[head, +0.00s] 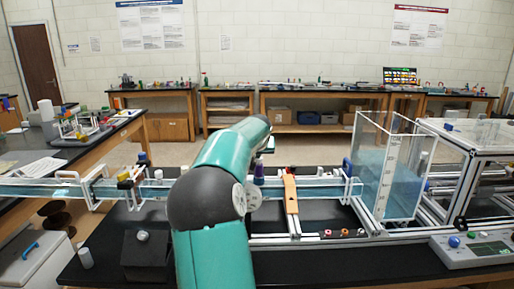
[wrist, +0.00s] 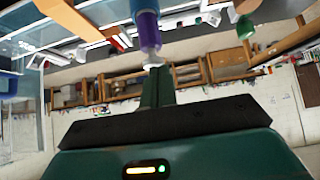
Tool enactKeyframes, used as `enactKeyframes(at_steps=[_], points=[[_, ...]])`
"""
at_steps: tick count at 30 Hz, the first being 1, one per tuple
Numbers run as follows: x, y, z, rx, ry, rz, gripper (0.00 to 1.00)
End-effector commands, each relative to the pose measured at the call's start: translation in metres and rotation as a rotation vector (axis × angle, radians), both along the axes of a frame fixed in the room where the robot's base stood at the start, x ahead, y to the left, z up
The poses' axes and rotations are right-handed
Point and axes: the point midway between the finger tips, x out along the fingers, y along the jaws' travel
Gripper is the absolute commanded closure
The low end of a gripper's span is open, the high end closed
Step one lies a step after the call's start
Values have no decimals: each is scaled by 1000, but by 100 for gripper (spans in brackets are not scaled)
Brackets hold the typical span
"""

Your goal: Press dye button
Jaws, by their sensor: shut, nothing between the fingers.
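A purple dye bottle (head: 259,175) stands over the clear water channel, just right of my arm in the head view. In the wrist view, the dye bottle (wrist: 147,30) appears upside down, with a blue part at one end and a pale tip at the other that may be the button. My gripper (wrist: 156,72) is shut and empty, its dark green fingers pointing at the pale tip. The fingertips overlap or lie very close to the tip; I cannot tell whether they touch. In the head view my own arm mostly hides the gripper.
An orange bracket (head: 290,193) crosses the channel right of the bottle. A clear water tank (head: 392,165) stands further right in a metal frame. A console (head: 474,248) with a blue knob sits at the front right. A black box (head: 145,255) stands at the front left.

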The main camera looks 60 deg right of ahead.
Motion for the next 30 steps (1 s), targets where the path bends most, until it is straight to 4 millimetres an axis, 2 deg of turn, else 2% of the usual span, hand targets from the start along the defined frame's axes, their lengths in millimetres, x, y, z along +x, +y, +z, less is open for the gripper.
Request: enactKeyframes(at_steps=[10, 16, 25, 30], points=[[0, 0, -2, -1, 0, 0, 100], [0, 0, -20, 0, 0, 1, 100], [0, 0, -20, 1, 1, 1, 100], [-1, 3, -11, -1, 0, 3, 100]])
